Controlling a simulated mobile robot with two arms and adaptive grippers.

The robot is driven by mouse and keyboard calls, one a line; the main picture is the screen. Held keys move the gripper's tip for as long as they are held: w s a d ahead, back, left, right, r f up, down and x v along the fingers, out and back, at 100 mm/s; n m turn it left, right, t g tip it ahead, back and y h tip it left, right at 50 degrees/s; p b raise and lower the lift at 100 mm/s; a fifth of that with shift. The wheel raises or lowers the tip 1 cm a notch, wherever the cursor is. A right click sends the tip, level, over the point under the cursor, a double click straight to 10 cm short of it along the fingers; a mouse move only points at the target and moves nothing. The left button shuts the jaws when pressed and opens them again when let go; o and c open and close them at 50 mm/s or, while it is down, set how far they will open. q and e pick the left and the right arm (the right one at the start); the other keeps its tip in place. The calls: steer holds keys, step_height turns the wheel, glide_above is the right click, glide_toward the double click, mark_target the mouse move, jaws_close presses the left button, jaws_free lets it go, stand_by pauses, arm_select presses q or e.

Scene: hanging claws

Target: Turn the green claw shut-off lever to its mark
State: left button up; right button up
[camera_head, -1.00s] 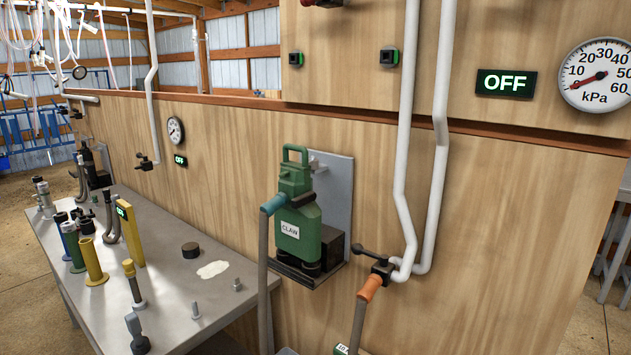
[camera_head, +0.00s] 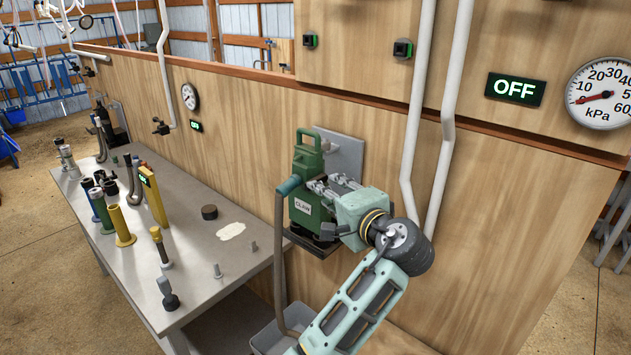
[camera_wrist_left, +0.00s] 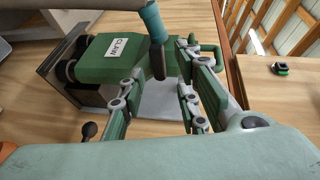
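The green claw unit (camera_head: 306,210), labelled CLAW, hangs upright on a grey plate (camera_head: 346,150) on the wooden wall. It fills the upper middle of the left wrist view (camera_wrist_left: 110,60). My left gripper (camera_head: 328,188) is in front of the plate, beside the unit's right side. Its fingers (camera_wrist_left: 160,92) are spread, with nothing seen clamped between them. A black rounded knob (camera_wrist_left: 89,130) shows near the left finger in the wrist view; I cannot tell whether it is the lever's end. My left wrist hides the pipe valve in the head view. No mark can be made out. My right gripper is not in view.
A hose with a teal cuff (camera_head: 289,185) runs down beside the unit to a grey bin (camera_head: 268,338). White pipes (camera_head: 440,170) descend at the right. A lit OFF sign (camera_head: 515,89) and kPa gauge (camera_head: 603,94) are above. A grey bench (camera_head: 200,295) holds several fittings at left.

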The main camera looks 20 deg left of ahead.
arm_select(q)
steer(key=p+x, duration=0.2)
steer(key=x, duration=0.5)
steer(key=shift+f+p, duration=0.25)
steer(key=shift+p, duration=0.15)
steer(key=shift+w, duration=0.15)
steer(key=shift+c, duration=0.3)
jaws_close()
